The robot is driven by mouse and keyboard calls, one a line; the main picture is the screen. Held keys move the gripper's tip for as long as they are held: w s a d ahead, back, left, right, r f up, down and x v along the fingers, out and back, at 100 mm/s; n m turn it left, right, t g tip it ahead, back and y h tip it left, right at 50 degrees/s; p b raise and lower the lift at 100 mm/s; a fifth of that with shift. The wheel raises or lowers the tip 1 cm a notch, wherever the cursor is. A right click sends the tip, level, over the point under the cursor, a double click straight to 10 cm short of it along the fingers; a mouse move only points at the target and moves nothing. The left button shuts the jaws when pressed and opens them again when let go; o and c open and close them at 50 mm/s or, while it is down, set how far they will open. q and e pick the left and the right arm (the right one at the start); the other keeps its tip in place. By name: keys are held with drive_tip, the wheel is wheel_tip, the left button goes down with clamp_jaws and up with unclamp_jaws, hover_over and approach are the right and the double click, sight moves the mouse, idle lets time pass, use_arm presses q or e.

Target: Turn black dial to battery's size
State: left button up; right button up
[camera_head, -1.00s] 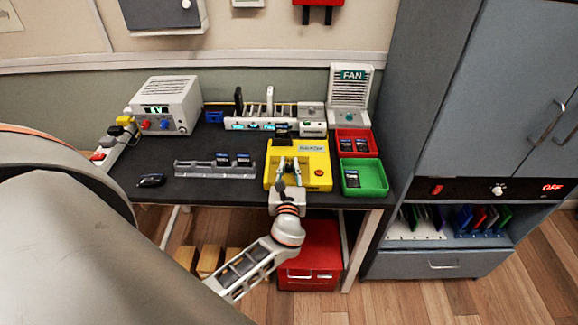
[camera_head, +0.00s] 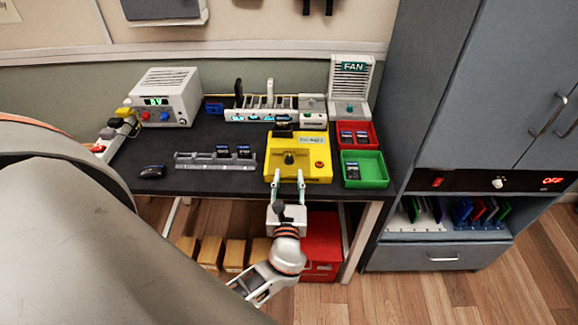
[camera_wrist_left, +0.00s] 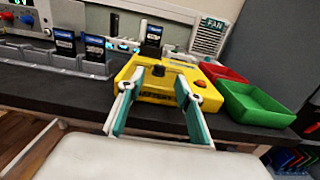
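The yellow tester box (camera_head: 316,171) stands at the table's front edge, with a black dial (camera_head: 289,158) on its top. The dial also shows in the left wrist view (camera_wrist_left: 158,71), between and beyond my fingertips. A dark battery (camera_head: 283,129) stands upright at the back of the box; it shows in the left wrist view (camera_wrist_left: 153,36) with a blue label. My left gripper (camera_head: 288,174) is open and empty at the front side of the box, apart from the dial. The dial's size marks are too small to read. My right gripper is out of view.
A grey rack (camera_head: 195,168) with two batteries lies left of the box. Red (camera_head: 371,143) and green (camera_head: 376,178) bins stand to its right. A power supply (camera_head: 165,98) is at the back left and a fan (camera_head: 350,85) at the back right.

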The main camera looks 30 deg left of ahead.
use_arm(q)
drive_tip(key=shift+v, duration=1.55)
drive_tip(key=s+a+f+n+g, duration=0.1)
drive_tip(key=s+a+n+g, duration=0.65)
drive_tip(key=n, duration=0.65)
drive_tip(key=s+d+n+h, duration=0.2)
drive_tip(key=s+n+h, duration=0.3)
drive_tip(key=s+n, duration=0.35)
drive_tip(key=d+f+n+t+h, duration=0.3)
drive_tip(key=d+f+h, duration=0.3)
drive_tip(key=d+f, duration=0.9)
drive_tip(key=shift+w+f+h, duration=0.15)
drive_tip(key=shift+w+h, duration=0.2)
drive_tip(key=shift+h, duration=0.05)
